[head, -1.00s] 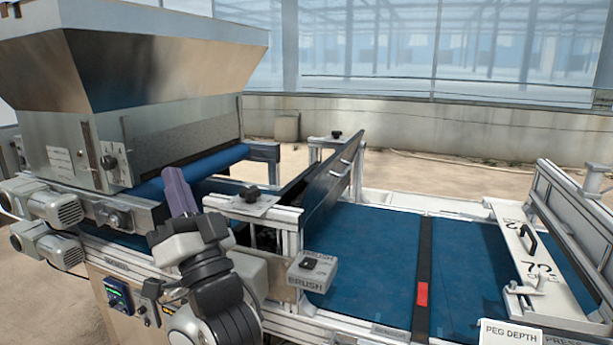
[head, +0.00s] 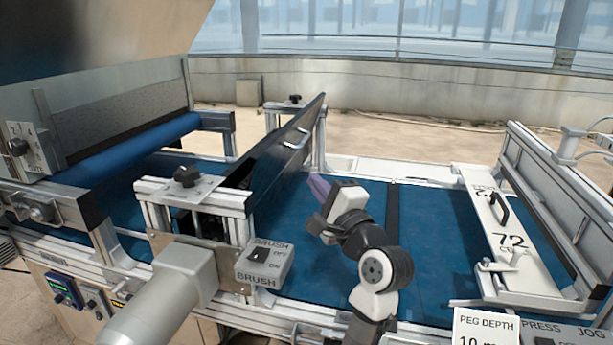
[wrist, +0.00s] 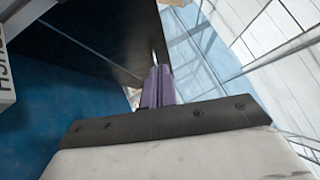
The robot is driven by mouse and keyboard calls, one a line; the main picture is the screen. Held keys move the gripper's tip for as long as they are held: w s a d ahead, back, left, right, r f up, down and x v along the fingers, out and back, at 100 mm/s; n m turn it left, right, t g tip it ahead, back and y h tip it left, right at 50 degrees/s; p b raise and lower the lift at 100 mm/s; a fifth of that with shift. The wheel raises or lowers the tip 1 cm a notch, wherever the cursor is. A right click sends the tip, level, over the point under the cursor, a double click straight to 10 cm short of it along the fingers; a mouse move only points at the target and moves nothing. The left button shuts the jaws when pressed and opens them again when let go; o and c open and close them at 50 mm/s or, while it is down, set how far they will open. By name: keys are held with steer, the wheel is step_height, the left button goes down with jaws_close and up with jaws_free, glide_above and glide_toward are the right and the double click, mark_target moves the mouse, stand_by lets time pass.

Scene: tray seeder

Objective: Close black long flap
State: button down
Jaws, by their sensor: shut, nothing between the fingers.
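The black long flap (head: 277,160) is a long dark panel over the blue conveyor. It stands tilted up, running from the brush frame at front left to the far side, with a metal handle (head: 297,138) near its far end. My gripper (head: 318,184) has purple fingers and is shut and empty. In the head view it is just right of the flap's face, above the belt. In the wrist view the fingers (wrist: 158,87) point toward the dark flap (wrist: 120,35). I cannot tell whether they touch it.
The brush switch box (head: 264,262) sits at the front, near my arm. A metal hopper (head: 90,40) and blue roller (head: 130,145) stand at left.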

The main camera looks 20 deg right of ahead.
steer(key=p, duration=0.2)
glide_toward(275, 145)
steer(key=w+d, duration=0.2)
steer(key=w, duration=0.1)
steer(key=shift+w+a+r+p, duration=0.35)
steer(key=shift+w+a, duration=0.2)
steer(key=shift+a, duration=0.25)
steer(key=shift+w+a+r+p, duration=0.3)
steer(key=shift+w+a, duration=0.25)
steer(key=shift+a, duration=0.25)
steer(key=shift+r, duration=0.15)
